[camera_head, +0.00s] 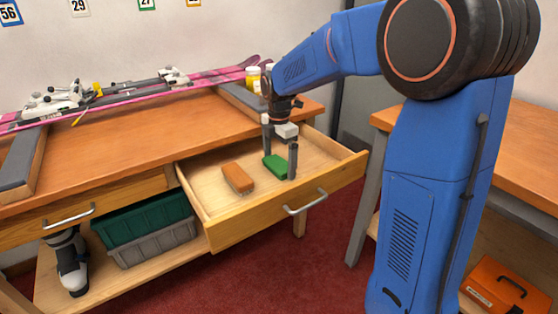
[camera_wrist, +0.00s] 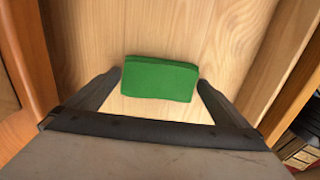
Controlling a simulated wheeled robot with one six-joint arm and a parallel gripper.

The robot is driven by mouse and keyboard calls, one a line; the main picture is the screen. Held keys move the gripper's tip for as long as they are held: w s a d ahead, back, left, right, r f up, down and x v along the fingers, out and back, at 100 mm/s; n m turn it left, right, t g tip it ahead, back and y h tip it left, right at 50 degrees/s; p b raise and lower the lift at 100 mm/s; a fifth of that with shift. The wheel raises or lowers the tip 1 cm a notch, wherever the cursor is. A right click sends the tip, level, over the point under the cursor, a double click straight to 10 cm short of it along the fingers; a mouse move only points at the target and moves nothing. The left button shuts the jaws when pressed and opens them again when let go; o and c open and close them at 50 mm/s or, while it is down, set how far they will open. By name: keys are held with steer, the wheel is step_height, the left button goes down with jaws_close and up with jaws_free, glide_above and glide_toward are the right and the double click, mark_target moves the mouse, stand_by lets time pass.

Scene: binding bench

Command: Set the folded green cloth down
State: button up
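The folded green cloth (camera_head: 275,167) is a flat block inside the open wooden drawer (camera_head: 215,200). It also shows in the wrist view (camera_wrist: 160,78), lying lengthwise between my fingertips. My gripper (camera_head: 280,164) points down into the drawer. In the wrist view (camera_wrist: 160,78) one finger meets each short end of the cloth, with no clear gap, so the gripper looks shut on it. The cloth is at or very close to the drawer floor; I cannot tell whether its underside touches.
An orange-brown block (camera_head: 238,178) lies in the drawer, left of the cloth. The drawer floor has bare room around both. Pink skis (camera_head: 130,94) and yellow-labelled jars (camera_head: 253,78) are on the bench (camera_head: 130,140). A green bin (camera_head: 143,217) sits below.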

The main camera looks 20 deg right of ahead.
mark_target(279, 163)
steer(key=shift+r, duration=0.1)
step_height(279, 163, up, 12)
steer(key=s+d+r+m+t, duration=0.1)
steer(key=s+d+m, duration=0.2)
steer(key=s+m, duration=0.35)
steer(key=s+d+f+m+t, duration=0.1)
steer(key=s+f+m, duration=0.2)
steer(key=s, duration=0.6)
steer(key=s+d+f+m+t, duration=0.1)
steer(key=s+f+m, duration=0.2)
steer(key=s+m, duration=0.4)
steer(key=s+d+f+m+t, duration=0.1)
steer(key=s+m, duration=0.4)
steer(key=s, duration=0.6)
step_height(279, 163, down, 2)
steer(key=shift+d+f+t, duration=0.1)
steer(key=shift+d+t, duration=0.3)
steer(key=shift+d, duration=0.1)
